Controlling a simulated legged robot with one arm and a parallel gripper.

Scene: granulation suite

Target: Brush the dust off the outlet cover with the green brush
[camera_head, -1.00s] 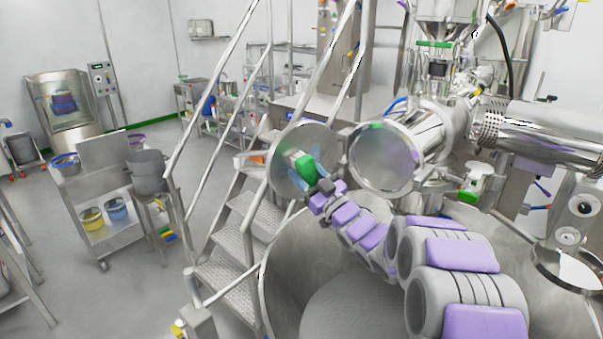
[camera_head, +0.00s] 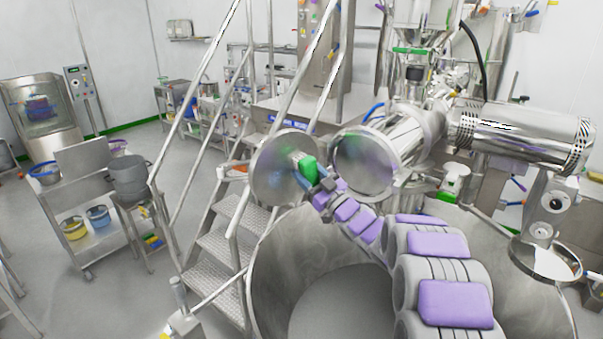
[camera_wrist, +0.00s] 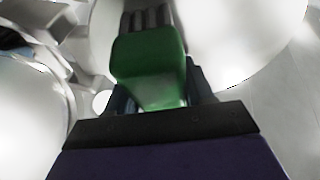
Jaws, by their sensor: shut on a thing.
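The outlet cover (camera_head: 272,172) is a round shiny metal disc swung open left of the round outlet end (camera_head: 362,165). My gripper (camera_head: 318,182) is shut on the green brush (camera_head: 308,166). The brush head overlaps the cover's right part in the head view. In the wrist view, the green brush (camera_wrist: 148,65) sits between the dark fingers of my gripper (camera_wrist: 160,98), its grey bristles pointing up the picture. A pale disc fills the top right behind the bristles. I cannot tell whether the bristles touch the cover. No dust can be made out.
A wide steel vessel (camera_head: 262,270) stands open below my arm. Metal steps with handrails (camera_head: 222,235) stand close left of the cover. A horizontal steel cylinder (camera_head: 525,130) is at the right. A cart (camera_head: 110,240) with buckets stands farther left.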

